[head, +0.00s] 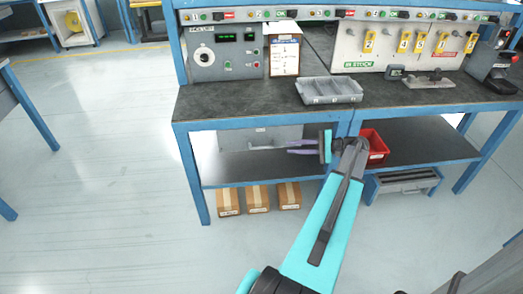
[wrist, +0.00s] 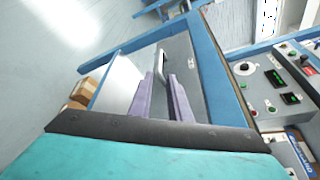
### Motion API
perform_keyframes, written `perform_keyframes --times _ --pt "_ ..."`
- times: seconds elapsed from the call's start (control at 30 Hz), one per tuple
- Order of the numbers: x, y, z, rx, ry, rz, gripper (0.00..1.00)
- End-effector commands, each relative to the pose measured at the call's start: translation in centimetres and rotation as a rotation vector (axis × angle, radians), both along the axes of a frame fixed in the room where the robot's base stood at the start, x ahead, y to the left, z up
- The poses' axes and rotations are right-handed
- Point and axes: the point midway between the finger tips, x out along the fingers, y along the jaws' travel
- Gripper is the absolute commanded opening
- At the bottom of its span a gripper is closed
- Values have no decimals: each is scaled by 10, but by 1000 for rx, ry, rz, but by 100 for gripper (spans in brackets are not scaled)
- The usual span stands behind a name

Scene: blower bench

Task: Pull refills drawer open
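A grey drawer (head: 240,139) hangs under the left part of the worktop and looks closed; its label is too small to read. The wrist view shows a grey front panel (wrist: 184,55) beyond the fingers, with a small pale part near the fingertips that may be its handle. My gripper (head: 289,147) is in front of the drawer's right part in the head view, its purple fingers pointing left. In the wrist view the fingers (wrist: 161,76) are apart with a gap between them. I cannot tell whether they touch the drawer.
A red bin (head: 374,144) sits on the lower shelf, right of my gripper. Cardboard boxes (head: 258,198) stand under the shelf. A grey tray (head: 329,90) is on the worktop. The floor at left is clear.

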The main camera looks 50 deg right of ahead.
Motion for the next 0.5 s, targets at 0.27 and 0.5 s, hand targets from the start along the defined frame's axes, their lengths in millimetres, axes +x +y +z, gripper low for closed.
perform_keyframes --times 0.27,0.5 --pt "0 0 0 0 0 0 17" --pt "5 4 -2 1 0 1 17"
